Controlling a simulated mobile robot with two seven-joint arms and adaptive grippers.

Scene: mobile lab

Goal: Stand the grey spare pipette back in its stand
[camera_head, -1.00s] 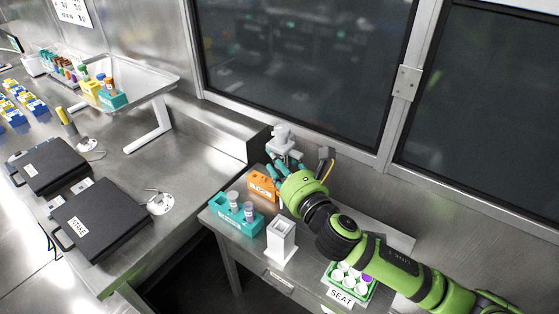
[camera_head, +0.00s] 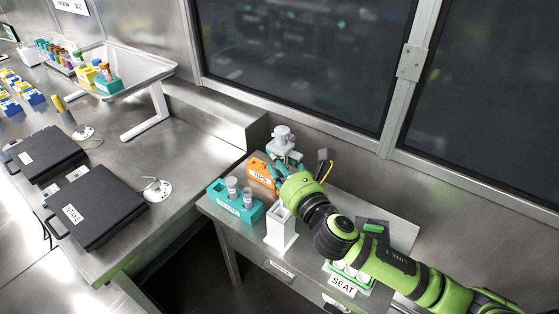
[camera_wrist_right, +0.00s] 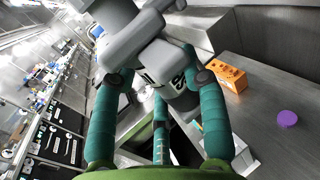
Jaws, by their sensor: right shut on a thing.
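The grey spare pipette (camera_head: 283,139) is held in my right gripper (camera_head: 284,166), above the back of the small side table. Its light grey top stands above the teal fingers. In the right wrist view the grey pipette (camera_wrist_right: 128,50), with a dark-marked label, lies between the teal fingers of my right gripper (camera_wrist_right: 160,82). Its lower end is hidden in the head view. A white square, open-topped holder (camera_head: 281,236), which looks like the stand, is upright at the table's front, in front of the gripper and apart from the pipette. My left gripper is not in view.
An orange tips box (camera_head: 259,169) and a teal rack (camera_head: 234,208) with tubes stand left of the holder. A green tray (camera_head: 350,275) labelled SEAT is partly under my arm. The window wall (camera_head: 300,75) rises close behind.

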